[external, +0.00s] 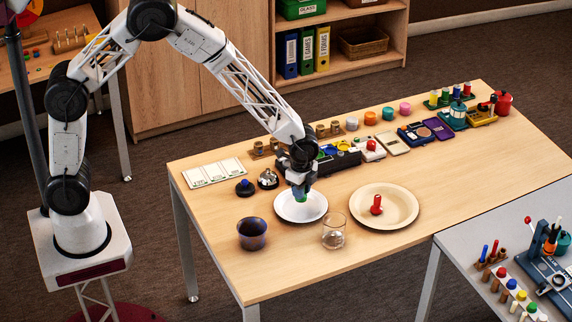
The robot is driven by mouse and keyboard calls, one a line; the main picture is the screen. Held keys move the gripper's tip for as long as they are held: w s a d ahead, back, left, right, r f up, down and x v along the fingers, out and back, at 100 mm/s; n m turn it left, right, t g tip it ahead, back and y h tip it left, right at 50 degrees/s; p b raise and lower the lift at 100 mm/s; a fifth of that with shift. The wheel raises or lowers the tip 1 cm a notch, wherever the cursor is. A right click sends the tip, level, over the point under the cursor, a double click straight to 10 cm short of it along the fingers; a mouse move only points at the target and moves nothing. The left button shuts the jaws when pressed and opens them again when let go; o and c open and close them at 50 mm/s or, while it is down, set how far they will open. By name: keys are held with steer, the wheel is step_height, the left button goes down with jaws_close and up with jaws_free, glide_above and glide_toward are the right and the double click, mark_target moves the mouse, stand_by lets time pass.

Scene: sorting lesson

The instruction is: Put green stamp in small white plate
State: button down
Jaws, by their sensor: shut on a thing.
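The small white plate (312,212) lies on the wooden table, left of the larger cream plate. My gripper (300,191) points down above the back part of the white plate. It is shut on the green stamp (301,196), whose lower part shows below the fingers. The upper part of the stamp is hidden by the gripper. I cannot tell from this view whether the stamp touches the plate.
A cream plate (409,210) with a red stamp (376,204) stands to the right. A clear glass (333,232) and a dark cup (252,234) stand in front. A bell (268,180) and a blue-topped stamp (245,187) are at left. Several items line the back.

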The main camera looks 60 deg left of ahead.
steer(key=shift+f, duration=0.1)
steer(key=shift+f, duration=1.65)
steer(key=shift+f, duration=0.15)
steer(key=c, duration=0.9)
jaws_free()
step_height(320, 180, up, 12)
steer(key=shift+r, duration=0.2)
